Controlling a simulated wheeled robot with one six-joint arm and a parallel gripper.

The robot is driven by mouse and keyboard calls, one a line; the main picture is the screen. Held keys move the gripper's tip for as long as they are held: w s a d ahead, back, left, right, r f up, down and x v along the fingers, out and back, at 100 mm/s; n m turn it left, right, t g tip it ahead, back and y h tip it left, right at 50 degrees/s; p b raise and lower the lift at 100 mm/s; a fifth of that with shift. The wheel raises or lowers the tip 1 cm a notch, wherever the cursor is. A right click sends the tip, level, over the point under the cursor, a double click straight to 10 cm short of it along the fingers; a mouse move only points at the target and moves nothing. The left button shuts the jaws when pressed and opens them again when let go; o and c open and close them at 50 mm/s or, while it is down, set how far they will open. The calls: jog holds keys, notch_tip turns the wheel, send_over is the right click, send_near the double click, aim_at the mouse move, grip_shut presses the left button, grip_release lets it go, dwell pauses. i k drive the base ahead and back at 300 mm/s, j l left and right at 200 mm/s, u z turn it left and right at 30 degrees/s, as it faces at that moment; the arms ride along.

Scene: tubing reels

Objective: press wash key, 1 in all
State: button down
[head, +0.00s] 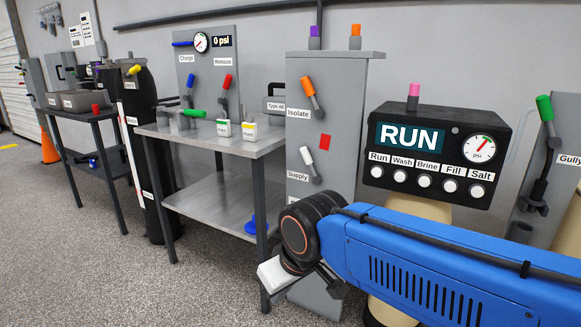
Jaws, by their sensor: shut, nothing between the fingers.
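The black control box (437,150) stands at the right in the head view. Its screen (410,137) reads RUN. Below it is a row of round white keys labelled Run, Wash, Brine, Fill and Salt. The wash key (401,176) is second from the left, under the Wash label. My blue arm crosses the lower right, below the keys. My gripper (273,273) is at the arm's far end, low and left of the box, well apart from the wash key. It is shut and empty; its fingertips are hard to make out.
A grey panel (320,122) with Isolate and Supply levers stands just left of the box. A metal table (215,142) with small boxes and a gauge board (208,75) is further left. A Gully lever (545,108) is at the far right. Open floor lies lower left.

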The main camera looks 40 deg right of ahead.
aim_at(399, 176)
jog(key=z, duration=1.6)
